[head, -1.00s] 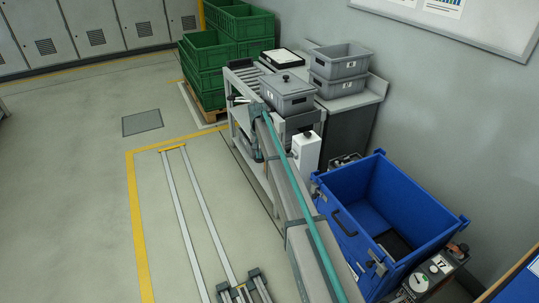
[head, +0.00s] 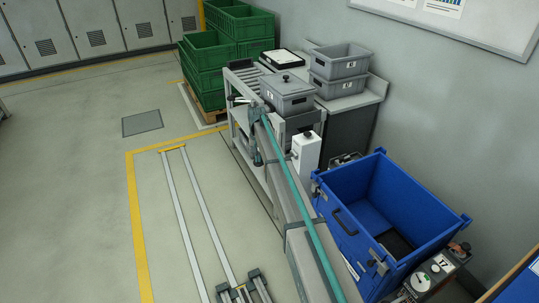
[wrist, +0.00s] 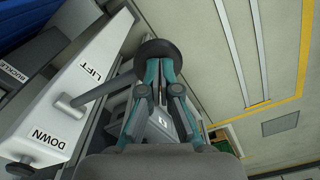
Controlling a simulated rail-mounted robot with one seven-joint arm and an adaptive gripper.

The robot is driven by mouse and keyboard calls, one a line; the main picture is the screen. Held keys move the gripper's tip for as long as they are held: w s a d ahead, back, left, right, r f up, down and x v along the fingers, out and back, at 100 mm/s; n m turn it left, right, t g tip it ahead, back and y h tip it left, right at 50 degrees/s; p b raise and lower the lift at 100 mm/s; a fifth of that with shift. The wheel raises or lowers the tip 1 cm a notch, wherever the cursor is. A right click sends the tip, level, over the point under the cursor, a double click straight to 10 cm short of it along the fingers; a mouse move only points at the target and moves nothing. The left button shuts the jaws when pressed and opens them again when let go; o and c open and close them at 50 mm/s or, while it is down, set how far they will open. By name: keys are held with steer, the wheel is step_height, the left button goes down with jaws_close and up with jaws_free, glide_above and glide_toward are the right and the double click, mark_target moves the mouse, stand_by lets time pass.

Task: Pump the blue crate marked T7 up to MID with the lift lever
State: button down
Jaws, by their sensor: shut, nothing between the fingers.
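The blue crate (head: 345,228) stands open at the right in the head view, with a dark patch on its floor. A T7 tag (head: 441,263) is on a grey unit with a round dial (head: 420,282) beside it; I cannot read the dial. The white lever housing (wrist: 70,95), marked LIFT and DOWN, also shows in the head view (head: 306,150). A grey lever rod (wrist: 95,94) sticks out from it towards a dark round knob (wrist: 158,50). My gripper (wrist: 161,72) is shut and empty, its fingertips at the knob; I cannot tell whether they touch.
A lidded grey bin (head: 288,97) stands on the roller bench behind my arm. More grey bins (head: 340,62) are on the counter, and green crates (head: 205,65) are stacked at the back. A BUCKLE label (wrist: 14,71) is beside the housing. The floor at left is open.

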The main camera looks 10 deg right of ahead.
mark_target(258, 165)
steer(key=shift+a+f, duration=0.15)
steer(key=shift+f, duration=0.65)
steer(key=shift+a+f+b, duration=0.1)
steer(key=shift+f+b, duration=0.35)
steer(key=shift+f, duration=0.4)
steer(key=shift+f+b, duration=0.3)
steer(key=shift+f, duration=0.6)
steer(key=r+p, duration=0.1)
steer(key=r, duration=0.2)
steer(key=d+r+p, duration=0.1)
steer(key=r, duration=0.2)
steer(key=r+p, duration=0.2)
steer(key=r, duration=0.1)
steer(key=shift+w+d+r, duration=0.1)
steer(key=shift+d+r, duration=0.05)
steer(key=shift+r, duration=0.2)
